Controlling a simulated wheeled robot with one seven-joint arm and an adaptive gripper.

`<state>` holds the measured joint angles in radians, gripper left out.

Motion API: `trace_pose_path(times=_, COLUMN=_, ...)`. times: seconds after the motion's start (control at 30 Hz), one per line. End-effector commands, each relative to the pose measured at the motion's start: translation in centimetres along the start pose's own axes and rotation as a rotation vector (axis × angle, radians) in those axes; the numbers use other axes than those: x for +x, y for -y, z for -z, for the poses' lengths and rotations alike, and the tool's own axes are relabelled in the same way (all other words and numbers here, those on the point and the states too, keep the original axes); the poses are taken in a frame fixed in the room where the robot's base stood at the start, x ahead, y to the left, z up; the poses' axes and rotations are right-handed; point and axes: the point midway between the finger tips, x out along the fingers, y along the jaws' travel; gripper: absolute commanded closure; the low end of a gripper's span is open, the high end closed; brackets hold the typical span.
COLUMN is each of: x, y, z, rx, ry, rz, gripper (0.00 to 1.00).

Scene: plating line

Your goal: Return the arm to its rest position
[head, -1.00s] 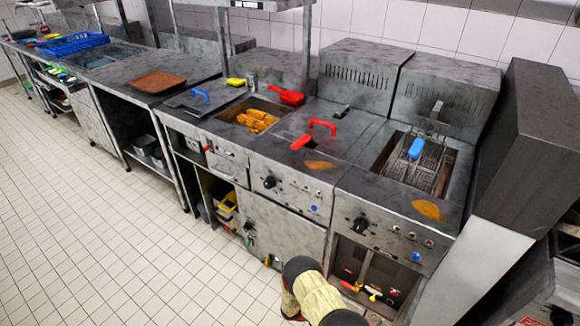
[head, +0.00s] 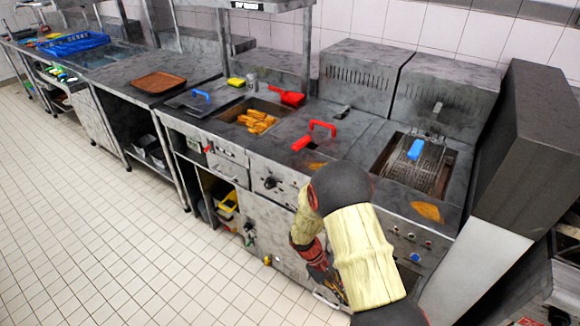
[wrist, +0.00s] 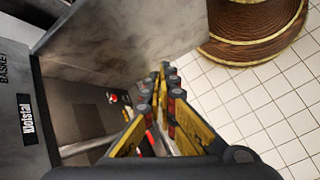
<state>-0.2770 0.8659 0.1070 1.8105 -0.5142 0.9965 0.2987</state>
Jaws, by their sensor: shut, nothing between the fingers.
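My arm (head: 362,250) is folded in front of the fryer units in the head view, bent at a dark joint, with its cream sleeve in the lower middle. My gripper (head: 325,285) points downward close to the cabinet front and is partly hidden by the arm. In the wrist view my gripper (wrist: 163,80) has its yellow and black fingers together, shut and empty. Beyond the fingers are the cabinet front and the tiled floor.
A steel counter holds a food bin (head: 255,118), a red-handled lid (head: 316,133) and a fryer basket with a blue handle (head: 415,149). A brown tray (head: 160,82) lies further left. The tiled floor (head: 100,220) at left is clear.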

Motion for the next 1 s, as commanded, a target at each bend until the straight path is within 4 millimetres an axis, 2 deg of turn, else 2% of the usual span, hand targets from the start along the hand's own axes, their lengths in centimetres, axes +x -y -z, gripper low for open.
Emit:
trace_pose_path(times=0.03, x=-1.5, y=-0.5, z=-1.1, rx=0.007, ry=-0.018, rz=0.022, gripper=1.0)
trace_pose_path(times=0.1, x=-3.1, y=-0.8, z=-2.5, rx=0.011, ry=-0.039, rz=0.053, gripper=1.0)
trace_pose_path(times=0.4, x=-9.5, y=-2.2, z=-8.7, rx=0.04, ry=-0.148, rz=0.175, gripper=1.0)
trace_pose_path(times=0.7, x=-14.6, y=-3.2, z=-15.1, rx=0.092, ry=-0.279, rz=0.274, gripper=1.0)
trace_pose_path(times=1.0, x=-18.5, y=-3.9, z=-21.3, rx=0.167, ry=-0.42, rz=0.353, gripper=1.0)
